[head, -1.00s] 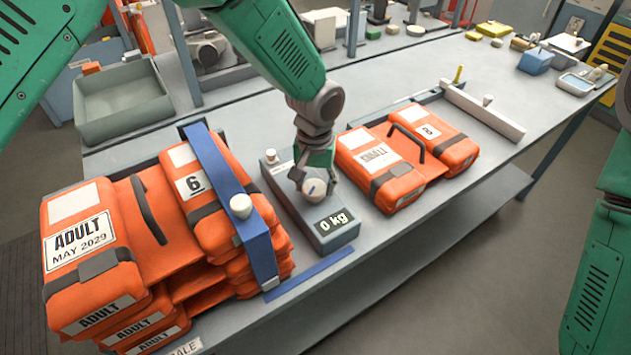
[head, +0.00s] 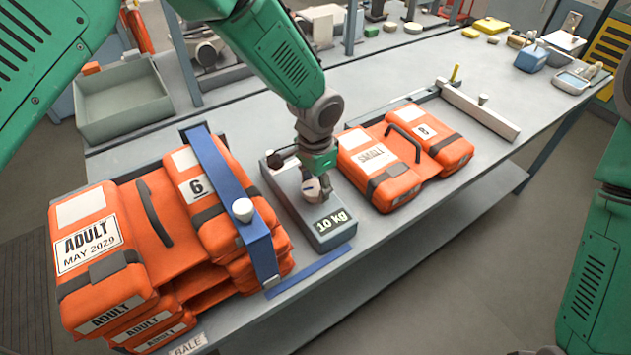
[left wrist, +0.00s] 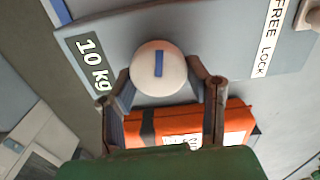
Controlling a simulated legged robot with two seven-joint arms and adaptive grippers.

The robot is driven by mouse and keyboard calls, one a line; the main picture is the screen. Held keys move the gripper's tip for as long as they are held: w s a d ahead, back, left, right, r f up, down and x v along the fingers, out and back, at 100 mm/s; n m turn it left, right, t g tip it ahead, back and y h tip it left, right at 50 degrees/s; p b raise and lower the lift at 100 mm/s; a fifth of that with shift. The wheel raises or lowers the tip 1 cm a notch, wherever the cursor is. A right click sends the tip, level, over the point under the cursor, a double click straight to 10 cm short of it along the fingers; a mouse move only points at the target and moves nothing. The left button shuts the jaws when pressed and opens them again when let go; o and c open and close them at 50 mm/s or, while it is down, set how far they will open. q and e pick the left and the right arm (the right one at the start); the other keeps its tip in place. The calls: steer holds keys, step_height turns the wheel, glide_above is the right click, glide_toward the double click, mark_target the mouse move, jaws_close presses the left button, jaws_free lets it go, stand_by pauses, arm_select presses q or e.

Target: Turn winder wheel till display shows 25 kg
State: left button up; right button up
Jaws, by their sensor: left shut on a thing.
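The grey winder box (head: 295,203) stands on the bench between the two groups of orange packs. Its display (head: 331,221) reads 10 kg, and the reading also shows in the left wrist view (left wrist: 91,64). The round cream winder wheel (left wrist: 158,70) with a blue mark sits on top of the box. My left gripper (head: 316,188) is over the box from above, shut on the wheel, with a finger on each side of it in the left wrist view (left wrist: 160,85). My right gripper is out of view; only green parts of my arm show at the right.
A stack of orange ADULT packs (head: 90,230) under a blue bar (head: 228,200) stands left of the box. Orange SMALL packs (head: 375,158) lie close on its right. A grey bin (head: 120,105) is at the back left. A blue strip (head: 308,272) lies in front.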

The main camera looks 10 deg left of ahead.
mark_target(316, 186)
arm_select(q)
steer(key=shift+m, duration=0.6)
steer(key=o, duration=1.2)
steer(key=shift+c, duration=0.2)
step_height(316, 186, up, 12)
steer(key=shift+w+f, duration=0.1)
